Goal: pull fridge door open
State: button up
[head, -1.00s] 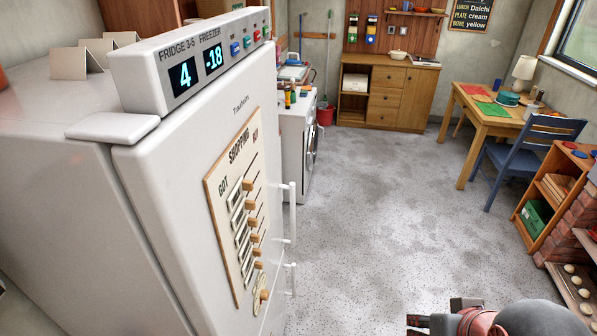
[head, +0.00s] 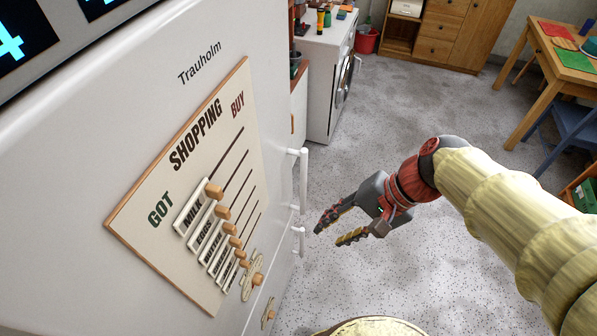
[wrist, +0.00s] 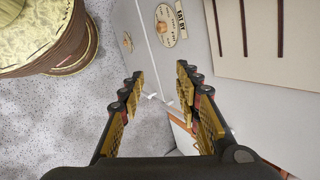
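The white fridge door (head: 110,130) fills the left of the head view and looks shut. On its right edge are an upper white bar handle (head: 303,180) and a lower white handle (head: 299,240). My gripper (head: 328,235) is just right of the handles, its fingers pointing left toward the door edge, apart and empty. In the wrist view my gripper (wrist: 160,85) is open, with small white handle parts (wrist: 152,97) seen beyond and between its fingers. The seam between the upper and lower doors also shows there. I cannot tell the exact gap to the handles.
A shopping board (head: 195,180) with wooden pegs is on the door. A white washing machine (head: 325,80) stands beyond the fridge. A wooden table (head: 560,80) and blue chair (head: 575,135) are at the right. The grey floor before the handles is clear.

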jog(key=w+a+f+m+y+b, duration=0.2)
jog(key=w+a+f+m+y, duration=0.2)
jog(key=w+m+y, duration=0.1)
jog(key=m+t+y+b, duration=0.4)
jog(key=m+t, duration=0.5)
jog(key=m, duration=0.4)
send_near(304, 166)
jog(key=w+a+f, duration=0.2)
jog(key=w, duration=0.1)
jog(key=x, duration=0.3)
jog(key=b+x, duration=0.1)
jog(key=x, duration=0.3)
jog(key=shift+s+a+r, duration=0.15)
jog(key=shift+a+r, duration=0.1)
jog(key=c, duration=0.7)
grip_shut()
